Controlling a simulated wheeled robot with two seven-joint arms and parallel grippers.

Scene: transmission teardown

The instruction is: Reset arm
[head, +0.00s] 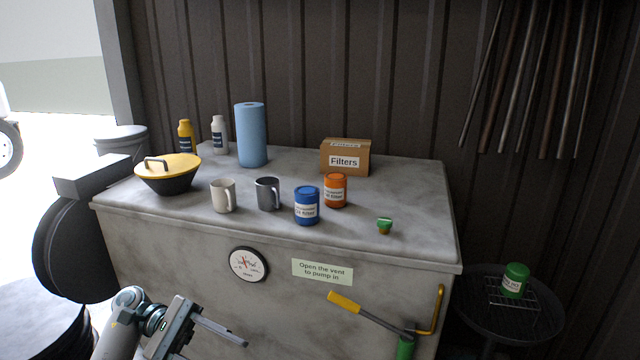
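My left gripper (240,338) is at the lower left of the head view, in front of the grey counter (180,245) and below its top edge. Its fingers point right and a little down. No object shows in it. The fingers overlap from this angle, so I cannot tell how far apart they are. My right gripper is not in view.
The counter top holds a yellow-lidded pot (168,172), two mugs, blue (307,206) and orange cans, a green-topped piece (385,226), a paper roll and a Filters box (345,157). A yellow-handled lever (370,315) is on the front. A green can (515,280) stands on a grill at right.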

